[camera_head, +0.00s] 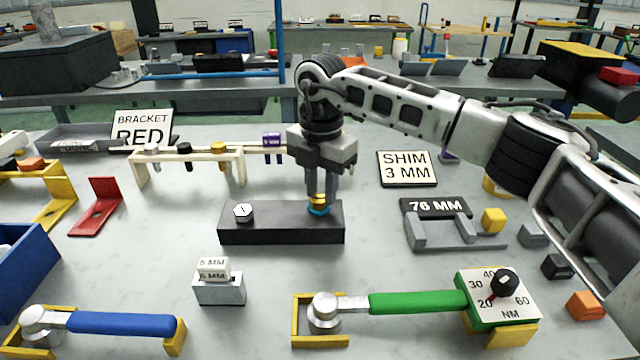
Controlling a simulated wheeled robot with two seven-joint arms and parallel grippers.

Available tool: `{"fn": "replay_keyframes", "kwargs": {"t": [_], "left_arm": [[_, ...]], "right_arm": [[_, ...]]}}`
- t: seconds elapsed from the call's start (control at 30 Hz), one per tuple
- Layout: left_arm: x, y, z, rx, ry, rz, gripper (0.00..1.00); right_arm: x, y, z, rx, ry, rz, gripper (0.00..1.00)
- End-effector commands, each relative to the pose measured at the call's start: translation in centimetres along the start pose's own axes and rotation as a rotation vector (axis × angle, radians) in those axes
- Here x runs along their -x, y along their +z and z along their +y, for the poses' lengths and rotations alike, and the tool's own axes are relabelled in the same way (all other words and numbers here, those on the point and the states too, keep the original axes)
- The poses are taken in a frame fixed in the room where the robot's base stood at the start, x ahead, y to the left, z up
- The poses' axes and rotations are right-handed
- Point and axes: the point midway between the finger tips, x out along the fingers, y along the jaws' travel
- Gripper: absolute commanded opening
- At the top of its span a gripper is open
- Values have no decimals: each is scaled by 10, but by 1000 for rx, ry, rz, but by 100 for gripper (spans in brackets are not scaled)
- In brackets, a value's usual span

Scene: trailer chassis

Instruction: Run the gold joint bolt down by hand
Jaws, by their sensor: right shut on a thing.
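The gold joint bolt (317,200) stands upright at the right end of a dark block (280,231), above a blue ring (318,211). My right gripper (320,195) points straight down over that end and is shut on the gold bolt; its fingers hide part of the bolt. A silver hex bolt (243,211) sits in the left end of the same block. How deep the gold bolt sits cannot be told. My left gripper is not in view.
A cream rack (190,158) with bolts stands behind the block. Blue-handled (120,323) and green-handled (415,302) wrenches lie in front, beside a dial box (500,309). A grey gauge fixture (450,235) stands right. A red bracket (97,207) lies left.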

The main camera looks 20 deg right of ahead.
Motion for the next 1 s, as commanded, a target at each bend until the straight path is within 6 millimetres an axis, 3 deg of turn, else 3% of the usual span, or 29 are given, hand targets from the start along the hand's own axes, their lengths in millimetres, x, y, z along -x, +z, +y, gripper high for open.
{"fn": "replay_keyframes", "kwargs": {"t": [0.03,0.6,1.0], "left_arm": [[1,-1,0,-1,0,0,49],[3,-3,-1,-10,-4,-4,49],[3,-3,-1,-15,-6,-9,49]], "right_arm": [[7,2,1,-48,13,-4,4],[7,0,-2,-579,14,1,4],[7,-1,-3,-839,15,3,4]]}}
